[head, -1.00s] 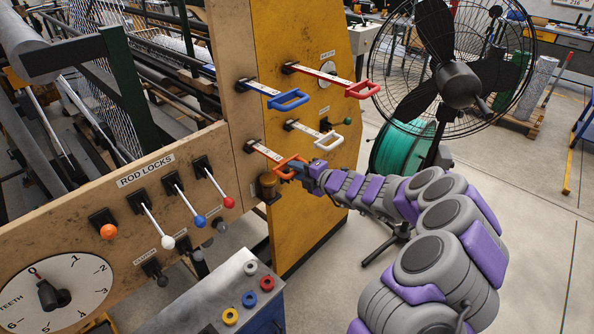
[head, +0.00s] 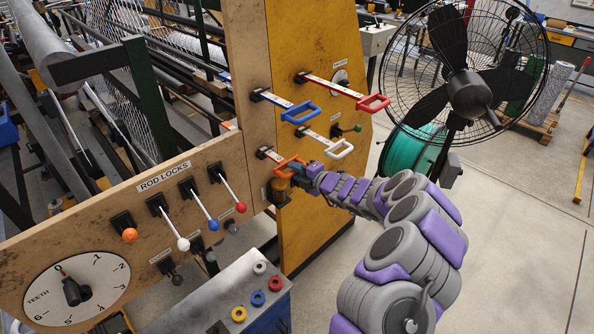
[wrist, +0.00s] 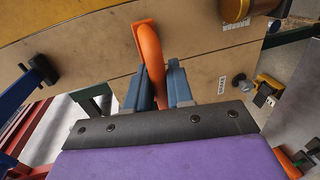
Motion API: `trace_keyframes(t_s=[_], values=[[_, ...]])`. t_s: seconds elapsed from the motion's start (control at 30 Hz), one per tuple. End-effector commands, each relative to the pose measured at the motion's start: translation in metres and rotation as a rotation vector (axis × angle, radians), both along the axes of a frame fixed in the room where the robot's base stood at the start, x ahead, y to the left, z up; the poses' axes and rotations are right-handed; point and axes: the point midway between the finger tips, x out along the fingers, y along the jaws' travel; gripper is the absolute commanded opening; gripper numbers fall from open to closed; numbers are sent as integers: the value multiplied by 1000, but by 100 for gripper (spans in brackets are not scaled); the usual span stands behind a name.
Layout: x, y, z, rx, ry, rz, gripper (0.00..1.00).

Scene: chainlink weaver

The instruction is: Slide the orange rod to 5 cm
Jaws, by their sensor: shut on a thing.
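The orange rod (head: 270,154) sticks out of the wooden panel at the lower left of the rod group, a short white scale strip showing on it. Its orange loop handle (head: 287,170) is at the outer end. My gripper (head: 299,170) is shut on this handle from the right. In the wrist view the orange handle (wrist: 150,55) runs between the two blue fingers of my gripper (wrist: 157,88), and its plate lies close to the panel. The scale numbers are too small to read.
Blue (head: 300,115), red (head: 374,103) and white (head: 338,148) rod handles stick out above and right. The rod lock levers, with orange (head: 129,235), white, blue and red knobs, are at left. A brown cylinder (head: 279,190) sits just below the orange handle. A fan (head: 470,95) stands right.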

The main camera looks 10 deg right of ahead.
Motion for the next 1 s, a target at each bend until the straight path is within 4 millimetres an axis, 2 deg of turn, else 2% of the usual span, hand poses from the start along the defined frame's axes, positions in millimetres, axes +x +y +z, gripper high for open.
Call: trace_keyframes(t_s=[0.03,0.2,0.57,1.0], values=[[-1,0,-4,-3,6,1,24],[-1,0,-2,-1,4,1,39],[-7,-5,2,0,1,-1,39],[-65,-49,18,2,1,-4,39]])
